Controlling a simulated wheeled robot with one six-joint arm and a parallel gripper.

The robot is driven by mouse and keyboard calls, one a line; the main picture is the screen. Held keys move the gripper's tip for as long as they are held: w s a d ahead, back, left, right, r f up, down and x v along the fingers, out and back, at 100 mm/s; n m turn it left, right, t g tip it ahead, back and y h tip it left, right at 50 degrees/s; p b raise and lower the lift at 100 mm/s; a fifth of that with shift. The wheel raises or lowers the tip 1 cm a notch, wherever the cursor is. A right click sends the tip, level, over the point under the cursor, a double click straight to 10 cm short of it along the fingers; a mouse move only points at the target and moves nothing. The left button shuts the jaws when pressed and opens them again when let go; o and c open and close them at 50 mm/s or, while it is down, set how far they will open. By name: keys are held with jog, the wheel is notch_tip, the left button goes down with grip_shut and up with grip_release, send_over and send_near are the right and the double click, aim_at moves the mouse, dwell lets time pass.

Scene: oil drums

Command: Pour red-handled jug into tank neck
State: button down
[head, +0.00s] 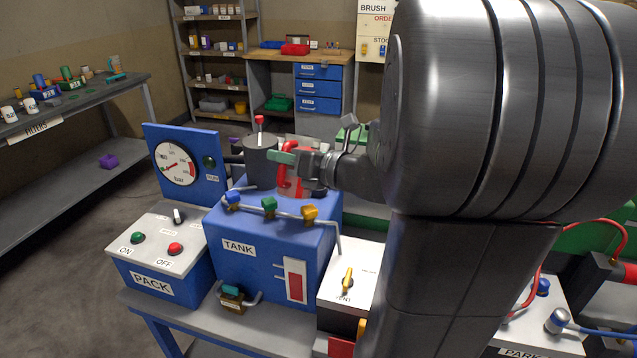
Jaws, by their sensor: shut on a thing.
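The red-handled jug shows its red handle (287,172) above the blue tank (262,250); its pale reddish body is mostly hidden behind my gripper. My gripper (287,160), with a green finger pad, is shut on the handle. The jug is over the back right of the tank top, right of a dark grey cylinder (261,163) with a red-knobbed stick. I cannot pick out the tank neck for certain, nor tell the jug's tilt or whether anything flows.
Blue, green and yellow valves (269,207) sit on a pipe along the tank top. A gauge panel (178,166) and the PACK box (158,262) stand left. My large arm hides much of the right. A shelf rack (217,78) and workbench stand behind.

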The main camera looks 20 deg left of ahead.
aim_at(298, 140)
jog(key=shift+w+r+m+g+p, duration=0.15)
jog(key=shift+w+r+m+p, duration=0.15)
jog(key=shift+w+m+p, duration=0.4)
jog(key=shift+w+r+m+g+p, duration=0.15)
jog(key=shift+w+r+m+p, duration=0.2)
jog(key=shift+w+p, duration=0.5)
dwell(0.4)
jog(key=shift+w+d+m+g+h+p, duration=0.15)
jog(key=shift+w+m+p, duration=0.35)
jog(key=shift+m+p, duration=0.45)
jog(key=shift+w+m+g+h+p, duration=0.15)
jog(key=shift+w+m+p, duration=0.4)
jog(key=shift+p, duration=0.6)
dwell(4.0)
